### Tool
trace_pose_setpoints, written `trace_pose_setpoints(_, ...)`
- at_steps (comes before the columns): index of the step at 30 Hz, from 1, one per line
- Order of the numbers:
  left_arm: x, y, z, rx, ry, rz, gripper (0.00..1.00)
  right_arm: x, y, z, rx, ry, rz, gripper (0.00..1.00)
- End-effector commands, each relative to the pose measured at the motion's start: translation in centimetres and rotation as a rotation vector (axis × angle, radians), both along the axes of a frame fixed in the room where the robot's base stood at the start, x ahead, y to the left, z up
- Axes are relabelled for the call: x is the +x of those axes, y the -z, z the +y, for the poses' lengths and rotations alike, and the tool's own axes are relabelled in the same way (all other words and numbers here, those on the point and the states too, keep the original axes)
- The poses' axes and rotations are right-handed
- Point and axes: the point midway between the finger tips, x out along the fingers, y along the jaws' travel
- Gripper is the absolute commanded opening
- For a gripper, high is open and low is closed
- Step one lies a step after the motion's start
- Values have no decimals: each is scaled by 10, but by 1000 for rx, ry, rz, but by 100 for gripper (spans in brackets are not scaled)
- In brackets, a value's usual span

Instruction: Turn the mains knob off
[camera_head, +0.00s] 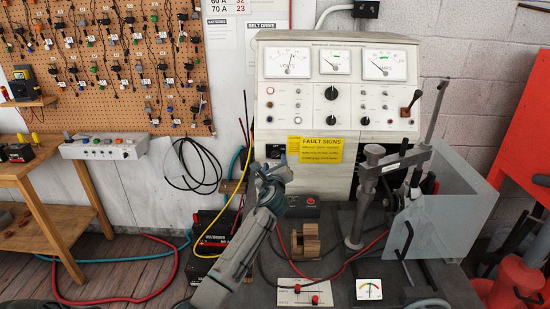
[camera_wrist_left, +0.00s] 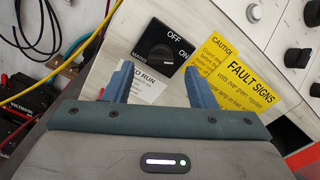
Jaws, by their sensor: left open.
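The mains knob (camera_wrist_left: 158,53) is a round black dial on the test bench's pale panel, with OFF and ON printed beside it. In the left wrist view it lies just beyond my left fingertips, roughly between their lines. Its exact pointer direction is hard to read. My left gripper (camera_head: 268,168) is open and empty in front of the bench's lower left panel. Its two blue fingers (camera_wrist_left: 160,84) look apart from the knob. My right gripper is not visible.
A yellow FAULT SIGNS label (camera_head: 321,150) is right of the knob area. A clamp stand (camera_head: 363,200) and a clear guard (camera_head: 445,215) stand at the right. A yellow cable (camera_head: 217,240) hangs left of my arm. A wooden block (camera_head: 306,241) sits on the bench top.

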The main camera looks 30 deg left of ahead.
Motion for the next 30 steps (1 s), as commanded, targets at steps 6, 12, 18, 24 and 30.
trace_pose_setpoints(6,22,-1,14,-1,-1,0,51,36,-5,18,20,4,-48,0)
trace_pose_setpoints(12,29,0,18,-1,0,0,51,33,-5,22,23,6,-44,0)
trace_pose_setpoints(18,29,0,18,-2,0,0,51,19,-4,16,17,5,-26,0)
trace_pose_setpoints(24,29,0,18,-2,0,0,18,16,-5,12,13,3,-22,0)
trace_pose_setpoints(30,29,1,18,-5,0,-2,6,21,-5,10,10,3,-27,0)
